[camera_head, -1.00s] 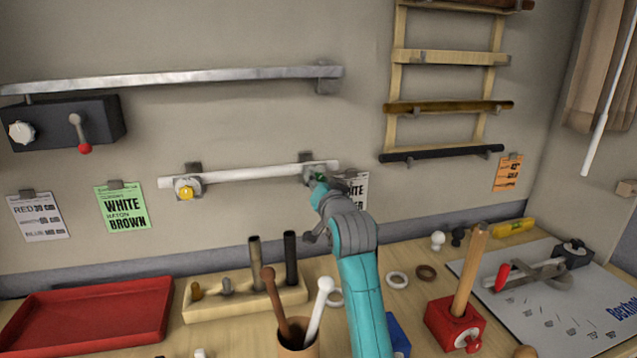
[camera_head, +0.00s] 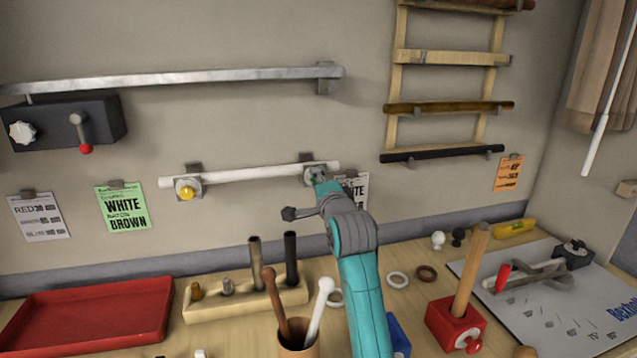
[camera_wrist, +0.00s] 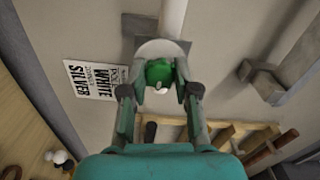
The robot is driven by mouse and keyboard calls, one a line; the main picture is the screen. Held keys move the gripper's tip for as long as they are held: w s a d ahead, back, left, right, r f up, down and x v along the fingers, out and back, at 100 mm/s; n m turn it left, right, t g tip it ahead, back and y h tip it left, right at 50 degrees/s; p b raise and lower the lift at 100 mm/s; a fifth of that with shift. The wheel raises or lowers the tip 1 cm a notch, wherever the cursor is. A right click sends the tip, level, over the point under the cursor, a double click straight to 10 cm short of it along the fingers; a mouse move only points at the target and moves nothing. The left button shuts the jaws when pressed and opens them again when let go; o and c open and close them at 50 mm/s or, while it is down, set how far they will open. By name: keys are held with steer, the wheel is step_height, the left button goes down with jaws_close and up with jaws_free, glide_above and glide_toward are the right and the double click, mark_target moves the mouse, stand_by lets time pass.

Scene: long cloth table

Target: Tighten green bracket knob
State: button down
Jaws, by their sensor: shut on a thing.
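The green knob (camera_wrist: 160,72) sits on the right wall bracket (camera_wrist: 165,47), which shows as a pale round plate in the wrist view. My gripper (camera_wrist: 160,90) is shut on the green knob, one finger on each side of it. In the head view my gripper (camera_head: 318,178) is at the right bracket (camera_head: 326,166) and mostly hides the knob. The white rod (camera_head: 250,174) runs through both brackets on the wall. The left bracket has a yellow knob (camera_head: 186,193).
A silver rail (camera_head: 180,79) is above the rod. A white card (camera_wrist: 95,79) hangs beside the right bracket. Below stand a wooden block of pegs (camera_head: 245,299), a cup with sticks (camera_head: 298,345), a red tray (camera_head: 90,320) and a red block (camera_head: 440,320). A wooden rack (camera_head: 450,57) is at right.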

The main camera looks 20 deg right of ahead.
steer(key=shift+m, duration=0.7)
steer(key=shift+f, duration=0.1)
steer(key=c, duration=0.8)
jaws_free()
steer(key=shift+c, duration=0.2)
steer(key=shift+s, duration=0.15)
steer(key=s, duration=1.1)
steer(key=shift+s, duration=0.4)
